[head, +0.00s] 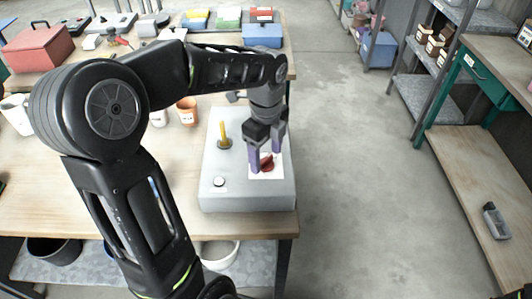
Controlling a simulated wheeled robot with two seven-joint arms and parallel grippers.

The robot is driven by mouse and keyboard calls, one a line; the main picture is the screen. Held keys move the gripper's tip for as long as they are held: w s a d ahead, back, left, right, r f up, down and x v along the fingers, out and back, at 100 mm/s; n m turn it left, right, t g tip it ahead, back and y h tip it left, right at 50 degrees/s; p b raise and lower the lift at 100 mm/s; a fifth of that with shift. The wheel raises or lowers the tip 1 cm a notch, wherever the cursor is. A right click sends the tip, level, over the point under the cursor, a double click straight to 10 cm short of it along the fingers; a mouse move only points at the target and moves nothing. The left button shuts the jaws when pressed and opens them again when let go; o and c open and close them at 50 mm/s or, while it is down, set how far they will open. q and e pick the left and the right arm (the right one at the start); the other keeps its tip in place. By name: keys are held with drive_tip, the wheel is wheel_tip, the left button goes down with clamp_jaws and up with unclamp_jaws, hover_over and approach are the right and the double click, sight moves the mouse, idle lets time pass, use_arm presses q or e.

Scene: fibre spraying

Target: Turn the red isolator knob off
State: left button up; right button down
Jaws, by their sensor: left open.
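The red isolator knob (267,164) sits on a white square plate (255,173) on top of a grey box (235,197). The box stands at the right end of the wooden workbench. My left gripper (266,167) points down over the knob. It is open, with its purple fingers on either side of the knob; I cannot tell whether they touch it. Part of the knob and plate is hidden behind the fingers. A yellow lever (224,135) and a round white button (219,181) are also on the box. My right gripper is not in view.
An orange cup (187,112) and white mugs stand left of the box, near my left arm. A red toolbox (38,48) and coloured bins are at the back. Open floor lies right of the bench, then a green-framed table (480,170).

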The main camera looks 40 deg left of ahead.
use_arm(q)
drive_tip(key=shift+f, duration=0.25)
drive_tip(key=shift+c, duration=0.2)
drive_tip(key=c, duration=1.3)
